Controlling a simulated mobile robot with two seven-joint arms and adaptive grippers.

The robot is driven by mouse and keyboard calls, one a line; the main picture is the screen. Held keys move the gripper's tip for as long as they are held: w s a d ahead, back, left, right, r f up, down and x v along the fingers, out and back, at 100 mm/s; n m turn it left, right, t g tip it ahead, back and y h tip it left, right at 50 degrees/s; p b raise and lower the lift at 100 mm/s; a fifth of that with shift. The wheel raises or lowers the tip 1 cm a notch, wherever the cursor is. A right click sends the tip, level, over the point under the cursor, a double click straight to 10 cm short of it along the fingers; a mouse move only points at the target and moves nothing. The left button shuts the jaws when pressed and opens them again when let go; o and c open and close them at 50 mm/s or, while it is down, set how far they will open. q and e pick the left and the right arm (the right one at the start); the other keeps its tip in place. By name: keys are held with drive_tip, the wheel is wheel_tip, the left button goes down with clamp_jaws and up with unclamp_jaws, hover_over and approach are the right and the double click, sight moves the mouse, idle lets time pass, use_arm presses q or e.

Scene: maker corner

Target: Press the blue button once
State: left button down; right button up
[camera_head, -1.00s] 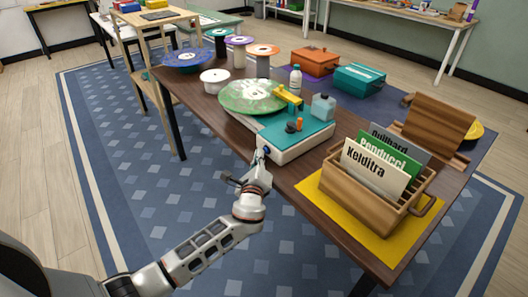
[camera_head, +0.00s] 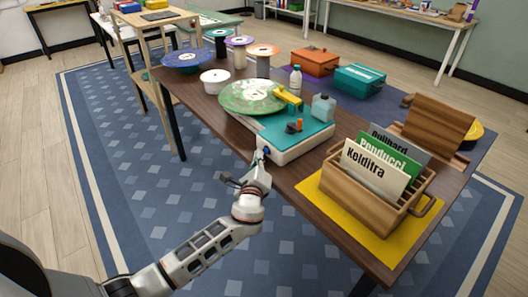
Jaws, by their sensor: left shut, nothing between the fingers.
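The record player (camera_head: 301,147) has a white body and a teal top, with a green record (camera_head: 238,99) on it. It stands at the front edge of the brown table. A small blue button (camera_head: 266,151) shows on its near side face. My left gripper (camera_head: 259,158) is shut and empty, with its tips right at the button and partly covering it. I cannot tell whether the tips touch the button or whether it is pushed in. My right gripper is not in view.
A wooden crate of named record sleeves (camera_head: 366,199) stands on a yellow mat (camera_head: 326,213) to the right. A white bowl (camera_head: 215,82), several spools and a bottle (camera_head: 296,79) stand behind.

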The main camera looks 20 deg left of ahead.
use_arm(q)
drive_tip(key=shift+s+a, duration=0.3)
drive_tip(key=shift+s, duration=0.2)
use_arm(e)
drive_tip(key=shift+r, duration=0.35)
use_arm(q)
drive_tip(key=s+a, duration=0.1)
drive_tip(key=s+a+p, duration=0.1)
drive_tip(key=s+p, duration=0.1)
drive_tip(key=s, duration=0.1)
drive_tip(key=shift+s+a, duration=0.1)
drive_tip(key=shift+a, duration=0.3)
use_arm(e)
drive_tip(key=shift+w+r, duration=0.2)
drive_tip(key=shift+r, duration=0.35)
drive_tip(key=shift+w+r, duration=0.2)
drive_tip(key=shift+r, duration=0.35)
